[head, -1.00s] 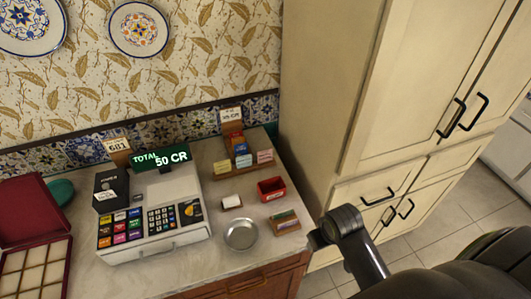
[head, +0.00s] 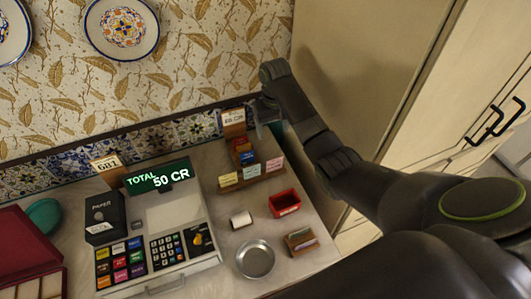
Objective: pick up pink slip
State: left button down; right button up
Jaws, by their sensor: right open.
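The pink slip (head: 275,164) stands upright at the right end of a small wooden rack on the counter, beside a whitish slip (head: 252,172) and a yellow slip (head: 228,180). My right arm reaches in from the lower right. My right gripper (head: 266,112) is at the back of the counter, above and behind the pink slip and apart from it. It is open, and its fingers are small and partly hidden by the arm. My left gripper is not in view.
A cash register (head: 160,235) stands left of the rack. In front of the rack are a paper roll (head: 241,220), a red tray (head: 285,203), a round metal dish (head: 255,260) and a card holder (head: 301,241). A tall cabinet (head: 350,70) bounds the right side.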

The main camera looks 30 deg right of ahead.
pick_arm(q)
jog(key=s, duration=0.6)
pick_arm(e)
send_over(275, 162)
notch_tip(275, 162, down, 8)
jog(key=shift+a+f+b, duration=0.25)
jog(key=shift+f+b, duration=0.55)
jog(key=shift+f, duration=0.1)
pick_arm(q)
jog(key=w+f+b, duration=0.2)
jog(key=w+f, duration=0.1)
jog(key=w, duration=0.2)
pick_arm(e)
jog(key=shift+f, duration=0.7)
jog(key=shift+w+d+f+b, duration=0.1)
jog(key=shift+f+b, duration=0.65)
jog(key=shift+b, duration=0.1)
notch_tip(275, 162, down, 3)
jog(key=b, duration=0.3)
jog(key=shift+d+b, duration=0.15)
jog(key=shift+b, duration=0.2)
jog(key=shift+f+b, duration=0.35)
jog(key=shift+b, duration=0.15)
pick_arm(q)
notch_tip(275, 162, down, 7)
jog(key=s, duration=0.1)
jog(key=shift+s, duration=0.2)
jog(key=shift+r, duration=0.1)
pick_arm(e)
jog(key=shift+r, duration=0.1)
